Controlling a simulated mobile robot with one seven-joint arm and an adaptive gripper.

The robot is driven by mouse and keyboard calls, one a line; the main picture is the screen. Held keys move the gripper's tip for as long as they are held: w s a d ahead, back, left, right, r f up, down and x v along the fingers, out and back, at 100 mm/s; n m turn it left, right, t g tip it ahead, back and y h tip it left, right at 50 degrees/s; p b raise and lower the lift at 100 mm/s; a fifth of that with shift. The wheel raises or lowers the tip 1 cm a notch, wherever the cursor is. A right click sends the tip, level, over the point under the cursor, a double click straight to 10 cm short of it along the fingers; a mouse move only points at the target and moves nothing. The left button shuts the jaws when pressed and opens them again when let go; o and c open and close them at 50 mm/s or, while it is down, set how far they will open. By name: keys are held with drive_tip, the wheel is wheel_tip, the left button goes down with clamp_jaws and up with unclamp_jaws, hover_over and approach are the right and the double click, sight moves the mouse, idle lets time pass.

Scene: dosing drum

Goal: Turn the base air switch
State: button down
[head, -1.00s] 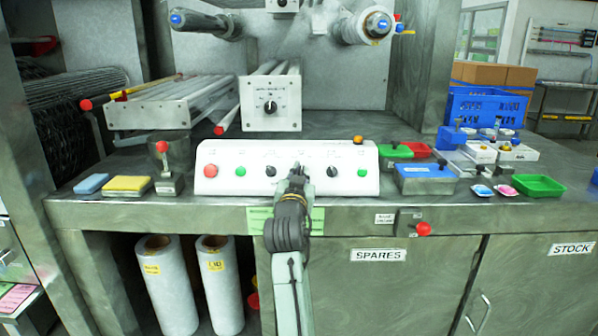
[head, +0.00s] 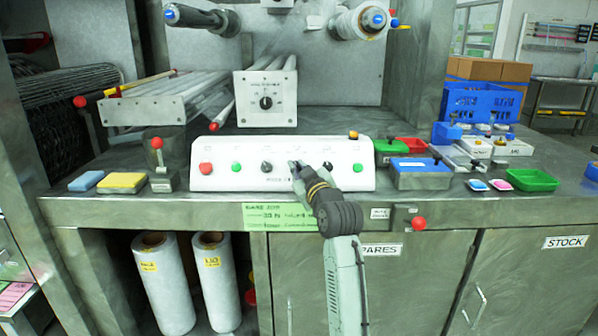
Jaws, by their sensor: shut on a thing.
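A white sloped control panel (head: 220,180) stands on the steel bench, with a row of black knobs and red and green buttons on its face. My gripper (head: 296,168) is at the middle of this row, shut on a black knob that its fingers and wrist mostly hide. A black knob (head: 266,168) shows just left of my gripper, and another (head: 327,167) shows just right of it. The small labels over the knobs are too small to read, so I cannot tell which is marked base air. The held knob's pointer direction is hidden.
A white box with a black selector knob (head: 265,102) stands behind the panel. A red-ball lever (head: 157,143) is left of it. Blue (head: 422,175) and green (head: 533,180) trays sit to the right. A red knob (head: 418,223) sticks out from the bench front.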

drive_tip(key=shift+w+d+r, duration=0.1)
drive_tip(key=shift+d+r, duration=0.05)
drive_tip(key=shift+r, duration=0.05)
idle(0.3)
drive_tip(key=c, duration=1.9)
unclamp_jaws()
drive_tip(key=shift+c, duration=0.2)
drive_tip(key=shift+o, duration=1.2)
drive_tip(key=shift+a+f, duration=0.15)
drive_tip(key=shift+a, duration=0.05)
drive_tip(key=v, duration=1.2)
